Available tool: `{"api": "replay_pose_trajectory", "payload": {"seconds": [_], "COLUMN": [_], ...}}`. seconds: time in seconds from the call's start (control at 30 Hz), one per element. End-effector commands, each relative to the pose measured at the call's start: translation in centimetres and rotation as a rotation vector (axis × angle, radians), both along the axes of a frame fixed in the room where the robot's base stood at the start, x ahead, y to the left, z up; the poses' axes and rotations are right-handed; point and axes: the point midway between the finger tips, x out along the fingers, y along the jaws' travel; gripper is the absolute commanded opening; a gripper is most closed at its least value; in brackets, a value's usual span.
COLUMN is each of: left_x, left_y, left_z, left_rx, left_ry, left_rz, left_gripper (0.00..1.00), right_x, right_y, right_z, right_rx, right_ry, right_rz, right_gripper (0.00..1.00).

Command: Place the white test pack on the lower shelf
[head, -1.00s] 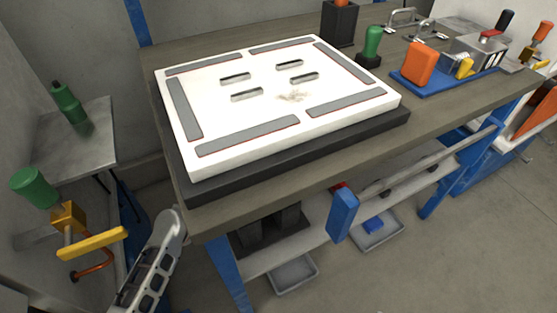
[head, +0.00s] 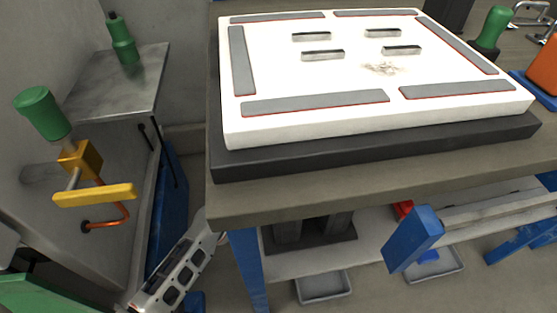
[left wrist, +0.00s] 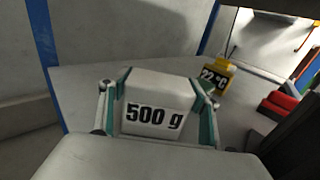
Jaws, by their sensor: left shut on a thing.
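In the left wrist view, a white pack marked "500 g" (left wrist: 155,112) sits between the fingers of my left gripper (left wrist: 158,108). The gripper is shut on it, with teal finger pads on both sides. A grey surface (left wrist: 80,85) lies beyond the pack; I cannot tell whether the pack touches it. In the head view, the lower shelf (head: 315,262) runs under the workbench. The pack cannot be made out in the head view. My right gripper is not in view.
A large white panel (head: 290,75) covers the workbench's near left part. Black blocks (head: 310,230), a red item (head: 403,209) and a tilted blue panel (head: 413,240) are by the shelf.

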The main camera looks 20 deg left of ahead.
Motion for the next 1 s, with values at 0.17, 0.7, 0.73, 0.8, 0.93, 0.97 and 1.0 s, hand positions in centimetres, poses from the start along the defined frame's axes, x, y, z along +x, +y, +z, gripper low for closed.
{"api": "replay_pose_trajectory", "payload": {"seconds": [0.17,0.7,0.73,0.8,0.93,0.97,1.0], "left_x": [0.2,0.14,0.13,0.13,0.12,0.06,-0.45], "left_y": [-0.02,-0.01,-0.01,-0.01,0.03,0.03,0.11], "left_z": [0.36,-0.15,-0.16,-0.17,0.06,0.18,0.03], "left_rx": [-0.001,0.001,0.001,0.001,0.002,0.001,0.0], "left_ry": [-0.009,-0.005,-0.005,-0.005,-0.005,-0.005,-0.003], "left_rz": [-0.001,-0.001,-0.001,-0.001,-0.001,-0.001,0.0], "left_gripper": [0.25,0.79,0.79,0.79,0.79,0.79,0.79], "right_x": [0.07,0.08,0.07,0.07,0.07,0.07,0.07], "right_y": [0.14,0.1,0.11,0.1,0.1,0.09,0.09], "right_z": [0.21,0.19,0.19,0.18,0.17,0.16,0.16], "right_rx": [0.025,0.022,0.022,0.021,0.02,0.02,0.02], "right_ry": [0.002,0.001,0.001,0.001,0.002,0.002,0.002], "right_rz": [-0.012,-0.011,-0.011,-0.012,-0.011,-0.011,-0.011], "right_gripper": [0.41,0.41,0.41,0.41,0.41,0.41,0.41]}}
